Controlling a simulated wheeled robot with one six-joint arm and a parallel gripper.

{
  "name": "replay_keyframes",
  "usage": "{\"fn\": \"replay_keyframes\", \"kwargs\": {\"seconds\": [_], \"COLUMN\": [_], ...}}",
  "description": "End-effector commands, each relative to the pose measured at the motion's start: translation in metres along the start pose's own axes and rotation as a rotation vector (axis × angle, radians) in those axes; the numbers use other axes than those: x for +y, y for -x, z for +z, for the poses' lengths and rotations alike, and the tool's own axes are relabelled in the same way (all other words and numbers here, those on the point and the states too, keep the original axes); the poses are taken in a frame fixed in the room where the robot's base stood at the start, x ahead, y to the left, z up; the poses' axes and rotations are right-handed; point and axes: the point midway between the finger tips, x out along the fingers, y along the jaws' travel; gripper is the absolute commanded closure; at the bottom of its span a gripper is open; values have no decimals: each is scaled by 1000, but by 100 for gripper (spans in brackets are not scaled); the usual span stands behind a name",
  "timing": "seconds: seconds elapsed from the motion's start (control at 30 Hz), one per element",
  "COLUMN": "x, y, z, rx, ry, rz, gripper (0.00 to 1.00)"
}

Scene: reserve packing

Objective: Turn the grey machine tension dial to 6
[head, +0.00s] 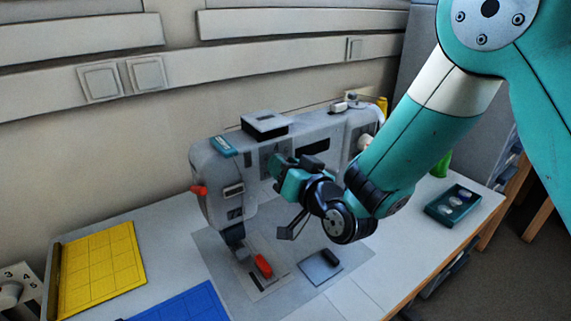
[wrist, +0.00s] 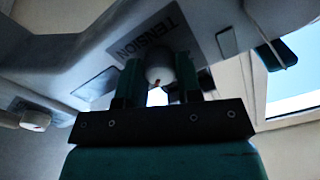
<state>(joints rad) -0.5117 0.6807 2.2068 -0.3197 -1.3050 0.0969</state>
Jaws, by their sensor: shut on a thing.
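The grey machine (head: 208,178), a sewing machine, stands on the worktable in the head view. My gripper (head: 283,172) is at its front face, below the box on its top. In the wrist view, the tension dial (wrist: 160,66), a pale round knob with a small reddish mark, sits between the two fingers of my gripper (wrist: 158,82), which is shut on it. The label TENSION (wrist: 146,36) shows beside it. My gripper hides the dial in the head view. The number the dial points to cannot be read.
A yellow mat (head: 98,268) and a blue mat (head: 185,305) lie to the left and front. A red piece (head: 263,265) is near the machine's needle area. A teal tray (head: 453,206) stands at the right. A box with a numbered knob (head: 10,294) is at the far left.

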Motion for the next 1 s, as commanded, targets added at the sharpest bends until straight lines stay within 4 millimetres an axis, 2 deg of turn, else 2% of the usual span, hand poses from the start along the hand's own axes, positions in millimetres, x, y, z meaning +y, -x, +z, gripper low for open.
{"fn": "replay_keyframes", "kwargs": {"seconds": [0.33, 0.83, 0.87, 0.93, 1.0], "x": [1, 2, 2, 1, 1], "y": [1, 1, 1, 1, 1], "z": [2, 2, 2, 2, 2], "rx": [-5, -6, -6, -5, -4], "ry": [-118, -133, -133, -133, -133], "rz": [4, 5, 5, 4, 3], "gripper": [91, 91, 61, 45, 42]}}
